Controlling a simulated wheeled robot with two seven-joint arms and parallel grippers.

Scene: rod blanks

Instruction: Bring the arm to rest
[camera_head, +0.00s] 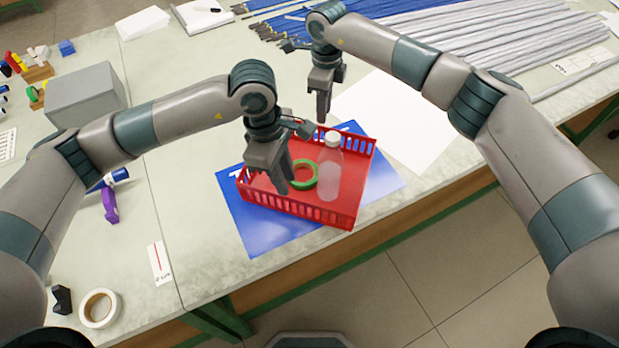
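My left gripper (284,188) points down over the left part of a red basket (345,221), next to a green tape roll (304,175). I cannot tell how far its fingers are apart. My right gripper (322,118) points down above the basket's back edge, behind a clear bottle (330,172). Its fingers look close together, but the gap is too small to judge. The bottle stands upright in the basket, with the green tape roll beside it on the left. The basket rests on a blue sheet (240,222) near the table's front edge.
Many grey rods (500,40) and blue rods lie at the back right. A white sheet (400,120) lies right of the basket. A grey box (85,97), a purple item (110,205) and a white tape roll (99,308) are at the left. The front-left tabletop has free room.

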